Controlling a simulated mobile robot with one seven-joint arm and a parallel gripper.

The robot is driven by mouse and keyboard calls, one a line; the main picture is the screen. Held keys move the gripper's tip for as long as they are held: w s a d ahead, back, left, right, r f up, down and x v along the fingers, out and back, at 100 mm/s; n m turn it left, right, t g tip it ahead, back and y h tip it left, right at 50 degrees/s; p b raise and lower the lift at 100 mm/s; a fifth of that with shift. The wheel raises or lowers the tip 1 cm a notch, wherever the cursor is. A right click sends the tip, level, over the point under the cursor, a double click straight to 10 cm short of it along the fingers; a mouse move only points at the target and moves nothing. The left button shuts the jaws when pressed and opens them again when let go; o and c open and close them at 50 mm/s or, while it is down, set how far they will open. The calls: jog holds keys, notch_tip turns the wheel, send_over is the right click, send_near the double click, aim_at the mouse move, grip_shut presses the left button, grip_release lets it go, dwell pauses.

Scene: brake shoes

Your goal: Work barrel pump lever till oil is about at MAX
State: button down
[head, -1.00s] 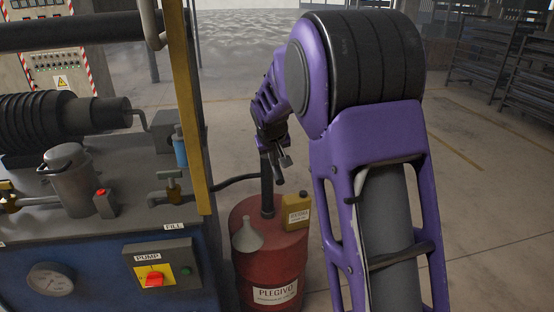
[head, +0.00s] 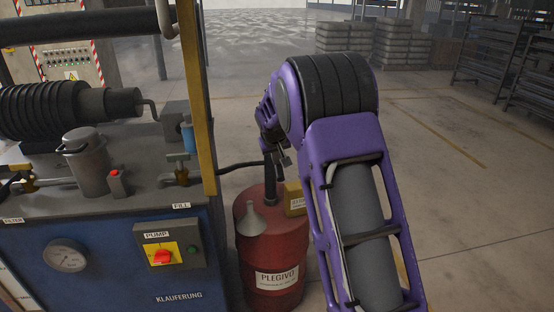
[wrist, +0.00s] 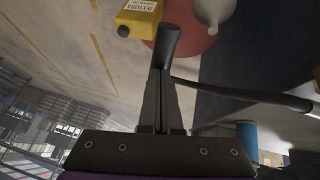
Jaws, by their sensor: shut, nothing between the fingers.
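The red barrel (head: 256,262), labelled PLEGIVO, stands right of the blue machine. A dark upright pump post (head: 269,188) rises from its top, with a dark hose (head: 238,166) running left to the machine. My gripper (head: 284,163) is by the upper end of the post in the head view. In the wrist view my gripper (wrist: 162,80) is shut and empty, its tips close to the dark post's end (wrist: 170,42); I cannot tell whether they touch. I cannot make out a separate lever. No oil level or MAX mark is readable. A blue cylinder (head: 188,137) sits behind the FILL valve.
A grey funnel (head: 251,220) and a yellow can (head: 294,198) stand on the barrel top. The machine (head: 110,270) with its yellow post (head: 203,110) bounds the left side. My arm hides part of the barrel's right. Open floor (head: 460,210) lies to the right.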

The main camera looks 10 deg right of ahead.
jog(key=shift+s+d+f, duration=0.1)
jog(key=shift+s+f, duration=0.05)
jog(key=shift+f, duration=0.55)
jog(key=shift+r+p, duration=0.4)
jog(key=shift+r, duration=0.2)
jog(key=r, duration=0.1)
jog(key=r+p, duration=0.1)
jog(key=s+r, duration=0.1)
jog(key=shift+a+r+p, duration=0.3)
jog(key=shift+a+p, duration=0.05)
jog(key=shift+p, duration=0.05)
jog(key=s+a+r, duration=0.1)
jog(key=s+r, duration=0.3)
jog(key=s, duration=0.5)
jog(key=shift+a+r, duration=0.15)
jog(key=shift+a, duration=0.15)
